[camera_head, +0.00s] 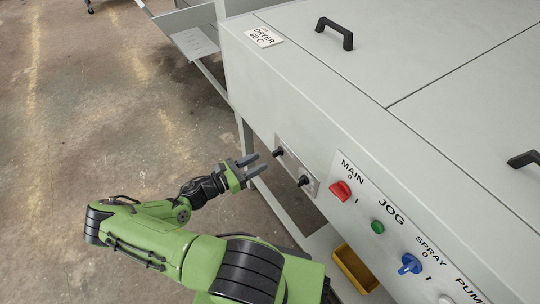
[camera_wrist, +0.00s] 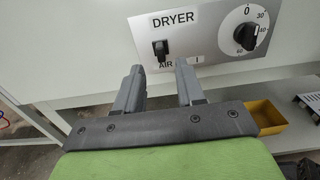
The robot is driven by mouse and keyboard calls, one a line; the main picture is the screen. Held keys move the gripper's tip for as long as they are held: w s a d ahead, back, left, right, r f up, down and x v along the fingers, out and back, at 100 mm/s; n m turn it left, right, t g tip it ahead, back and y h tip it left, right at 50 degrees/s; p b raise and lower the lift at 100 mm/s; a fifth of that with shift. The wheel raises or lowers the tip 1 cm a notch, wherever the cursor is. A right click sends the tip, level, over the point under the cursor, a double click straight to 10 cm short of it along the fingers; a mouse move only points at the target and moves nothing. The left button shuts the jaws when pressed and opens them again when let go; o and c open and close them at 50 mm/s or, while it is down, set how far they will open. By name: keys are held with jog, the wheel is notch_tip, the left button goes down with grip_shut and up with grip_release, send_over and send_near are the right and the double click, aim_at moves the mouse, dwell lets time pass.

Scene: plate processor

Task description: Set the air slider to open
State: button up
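The panel also shows in the head view (camera_head: 292,162) with two black knobs. My gripper (camera_wrist: 159,68) is open and empty, its two fingertips apart, just below and in front of the slider. In the head view my gripper (camera_head: 253,165) points at the panel, with a small gap to it.
A black timer dial (camera_wrist: 248,36) is right of the slider. In the head view, a red MAIN switch (camera_head: 341,190), green JOG button (camera_head: 377,227) and blue SPRAY knob (camera_head: 410,264) sit to the right. A yellow bin (camera_head: 354,270) is below. Floor at left is clear.

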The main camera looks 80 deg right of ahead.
aim_at(273, 154)
jog(key=x, duration=0.6)
jog(key=shift+s, duration=0.15)
grip_shut()
dwell(1.1)
